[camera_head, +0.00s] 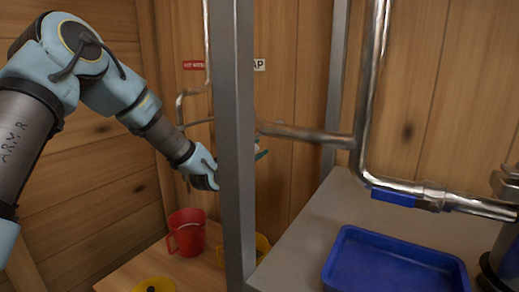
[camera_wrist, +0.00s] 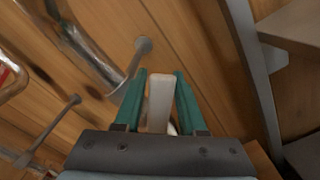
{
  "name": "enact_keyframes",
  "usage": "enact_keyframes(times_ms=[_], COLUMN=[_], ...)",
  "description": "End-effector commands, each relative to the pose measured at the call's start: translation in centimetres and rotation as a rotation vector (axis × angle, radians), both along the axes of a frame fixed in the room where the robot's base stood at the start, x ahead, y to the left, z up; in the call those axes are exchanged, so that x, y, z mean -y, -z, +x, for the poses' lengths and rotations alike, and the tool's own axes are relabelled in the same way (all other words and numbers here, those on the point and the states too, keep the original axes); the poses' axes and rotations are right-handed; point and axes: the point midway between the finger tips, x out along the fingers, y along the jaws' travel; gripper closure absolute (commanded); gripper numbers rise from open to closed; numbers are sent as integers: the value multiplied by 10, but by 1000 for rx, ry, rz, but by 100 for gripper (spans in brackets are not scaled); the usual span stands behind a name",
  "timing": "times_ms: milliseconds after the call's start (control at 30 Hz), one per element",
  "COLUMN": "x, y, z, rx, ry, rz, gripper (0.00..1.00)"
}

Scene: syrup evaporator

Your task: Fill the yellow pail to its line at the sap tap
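The yellow pail (camera_head: 262,246) stands low behind the grey metal post, which hides most of it; its fill cannot be seen. The outlet of the sap tap is hidden in the head view.
A red pail (camera_head: 187,232) stands on the wooden bench, with a yellow object (camera_head: 154,285) at its front edge. The grey post (camera_head: 233,150) stands in front of my gripper. A blue tray (camera_head: 390,265) lies on the right counter; metal pipes (camera_head: 365,100) run above it.

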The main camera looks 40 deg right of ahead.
Motion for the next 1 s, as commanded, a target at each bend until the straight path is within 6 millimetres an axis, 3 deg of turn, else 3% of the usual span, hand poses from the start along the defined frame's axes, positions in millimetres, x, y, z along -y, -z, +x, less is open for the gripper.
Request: enact_keyframes(times_ms=[67, 333, 1000], x=[0, 0, 0], y=[0, 0, 0], z=[0, 0, 0], rx=[0, 0, 0], ry=[0, 0, 0], rz=[0, 0, 0], gripper=[69, 99, 100])
